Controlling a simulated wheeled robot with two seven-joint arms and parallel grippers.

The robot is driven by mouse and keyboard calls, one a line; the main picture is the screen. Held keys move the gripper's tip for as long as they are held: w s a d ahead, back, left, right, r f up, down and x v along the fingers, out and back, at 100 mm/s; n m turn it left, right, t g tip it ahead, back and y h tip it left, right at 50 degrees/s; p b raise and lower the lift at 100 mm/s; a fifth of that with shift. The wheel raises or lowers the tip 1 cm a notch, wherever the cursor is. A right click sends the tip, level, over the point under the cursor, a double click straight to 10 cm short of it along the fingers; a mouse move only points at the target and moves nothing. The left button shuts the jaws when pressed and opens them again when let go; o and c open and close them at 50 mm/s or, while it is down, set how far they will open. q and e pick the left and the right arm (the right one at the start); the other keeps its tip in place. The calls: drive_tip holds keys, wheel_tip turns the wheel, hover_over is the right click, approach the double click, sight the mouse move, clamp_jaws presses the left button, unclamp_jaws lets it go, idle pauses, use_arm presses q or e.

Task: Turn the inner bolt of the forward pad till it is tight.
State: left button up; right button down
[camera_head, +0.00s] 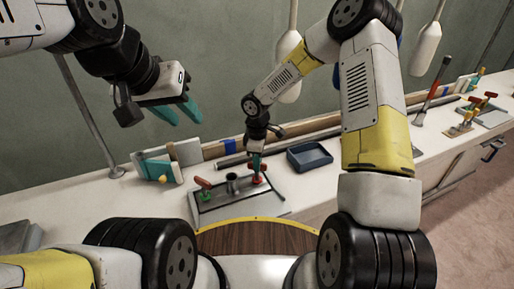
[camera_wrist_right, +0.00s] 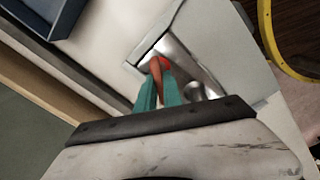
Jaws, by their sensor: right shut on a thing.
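A grey metal pad (camera_head: 240,203) lies on the bench in front of me, with a short grey post (camera_head: 232,184) at its middle. My right gripper (camera_head: 257,164) points down and is shut on the red bolt's handle. The right wrist view shows the orange-red handle (camera_wrist_right: 156,68) between its teal fingertips (camera_wrist_right: 158,88). My left gripper (camera_head: 181,109) is raised at the left, its teal fingers apart and empty.
A blue-grey tray (camera_head: 309,157) stands just right of the pad. A small rack (camera_head: 160,172) stands to the left. Another plate with red-handled parts (camera_head: 487,112) lies far right. A curved wooden edge with a yellow rim (camera_head: 255,219) is close in front.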

drive_tip(key=shift+w+r+m, duration=0.1)
drive_tip(key=shift+r+m, duration=0.05)
drive_tip(key=shift+m, duration=1.75)
drive_tip(key=c, duration=1.5)
unclamp_jaws()
wheel_tip(320, 180, up, 8)
drive_tip(key=shift+f, duration=0.15)
